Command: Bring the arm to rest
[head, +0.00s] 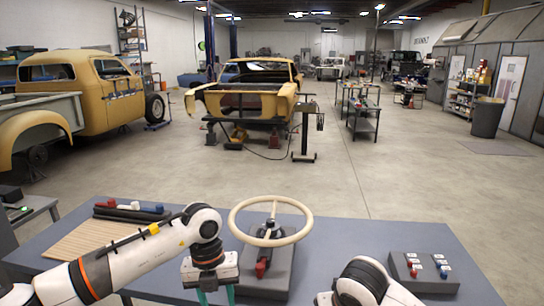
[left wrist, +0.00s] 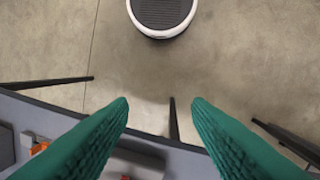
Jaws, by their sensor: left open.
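My left gripper (head: 208,297) hangs at the end of my left arm, low in the head view, over the near part of the grey-blue table (head: 335,250). Its teal fingers point down and are cut off by the bottom of the picture. In the left wrist view, the fingers of the left gripper (left wrist: 160,108) stand wide apart with nothing between them; floor and the table edge lie beyond. My right arm (head: 365,284) shows at the bottom right of the head view; its fingers are outside the picture.
A cream steering wheel (head: 235,224) on a grey block (head: 284,262) stands right of my left gripper. A grey switch box (head: 440,283) sits at the right. A ribbed beige mat (head: 85,240) and a dark rack (head: 130,215) lie at the left.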

